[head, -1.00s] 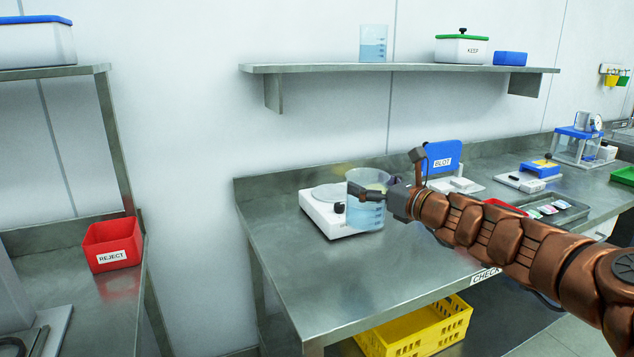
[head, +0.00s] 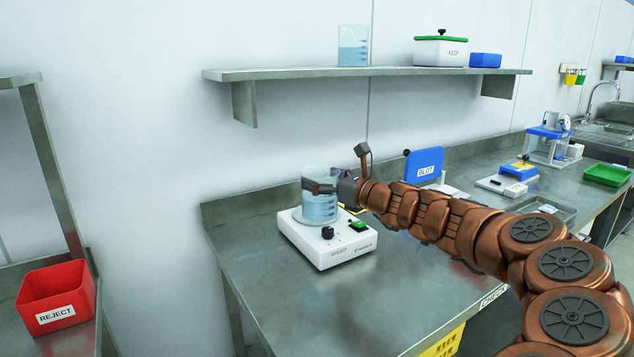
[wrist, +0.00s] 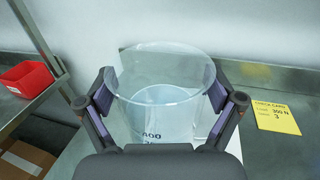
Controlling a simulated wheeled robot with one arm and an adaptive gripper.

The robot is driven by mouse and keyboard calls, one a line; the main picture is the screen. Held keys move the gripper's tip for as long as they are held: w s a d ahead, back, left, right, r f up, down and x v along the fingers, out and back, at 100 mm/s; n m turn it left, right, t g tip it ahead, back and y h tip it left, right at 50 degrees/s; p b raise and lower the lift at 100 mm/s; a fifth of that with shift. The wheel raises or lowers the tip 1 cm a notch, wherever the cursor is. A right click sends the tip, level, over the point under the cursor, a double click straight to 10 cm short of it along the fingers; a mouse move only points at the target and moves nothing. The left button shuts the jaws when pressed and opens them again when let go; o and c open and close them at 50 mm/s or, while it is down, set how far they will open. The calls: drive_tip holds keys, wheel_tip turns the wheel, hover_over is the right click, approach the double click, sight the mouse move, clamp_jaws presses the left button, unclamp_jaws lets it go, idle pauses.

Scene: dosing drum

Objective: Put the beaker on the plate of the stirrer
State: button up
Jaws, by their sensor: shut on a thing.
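The clear beaker (head: 318,211), holding pale blue liquid, is upright in my gripper (head: 322,187). The gripper is shut on it, one finger on each side of the wall, as the wrist view of the beaker (wrist: 160,120) also shows. The white stirrer (head: 325,254) stands on the steel bench, with a black knob and a green switch on its front. The beaker is over the stirrer's top and hides most of the plate. I cannot tell whether its base touches the plate or hangs just above it.
A second beaker (head: 353,47) of blue liquid stands on the wall shelf (head: 300,74), beside a green-lidded box (head: 441,50) and a blue box (head: 485,60). A yellow check card (wrist: 276,117) lies right of the beaker. A red REJECT bin (head: 57,297) is at left. The bench front is clear.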

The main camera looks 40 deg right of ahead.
drive_tip(key=w+d, duration=0.1)
drive_tip(key=w, duration=0.1)
drive_tip(key=w+d, duration=0.2)
drive_tip(key=w, duration=0.1)
drive_tip(key=w+d+f, duration=0.1)
drive_tip(key=w, duration=0.2)
drive_tip(key=shift+w+d, duration=0.1)
drive_tip(key=shift+d, duration=0.25)
drive_tip(key=shift+w+d+r, duration=0.15)
drive_tip(key=shift+w+d, duration=0.05)
drive_tip(key=shift+w, duration=0.2)
drive_tip(key=shift+f, duration=1.8)
drive_tip(key=shift+f, duration=0.1)
drive_tip(key=o, duration=1.5)
drive_tip(key=v, duration=1.2)
